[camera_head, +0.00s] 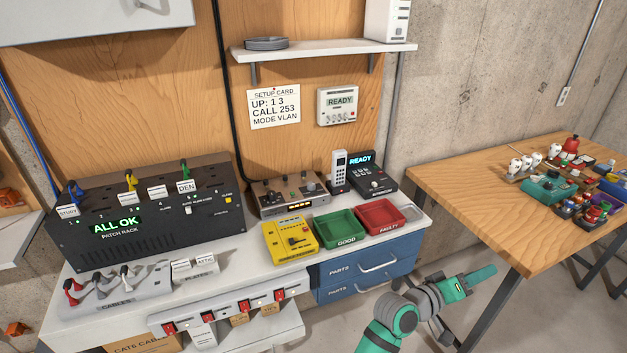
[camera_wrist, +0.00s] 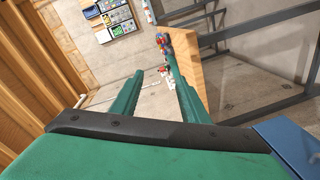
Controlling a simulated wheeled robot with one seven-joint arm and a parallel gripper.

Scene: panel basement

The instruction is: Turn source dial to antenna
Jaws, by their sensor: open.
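No label reading source or antenna is legible, so I cannot tell for sure which control is the source dial. A grey box (camera_head: 288,194) with knobs, small switches and a lit orange display stands at the back of the white bench. A yellow unit (camera_head: 290,240) with a dark knob on its face lies in front of it. A black box (camera_head: 371,177) with a READY display and a knob stands to the right. My gripper (camera_head: 481,276) is right of the bench, over the floor, apart from all of these. In the wrist view its fingers (camera_wrist: 160,76) are apart and empty.
Green (camera_head: 340,230) and red (camera_head: 381,217) trays sit right of the yellow unit. A wooden table (camera_head: 480,190) with several small items stands at right. Floor between bench and table is clear.

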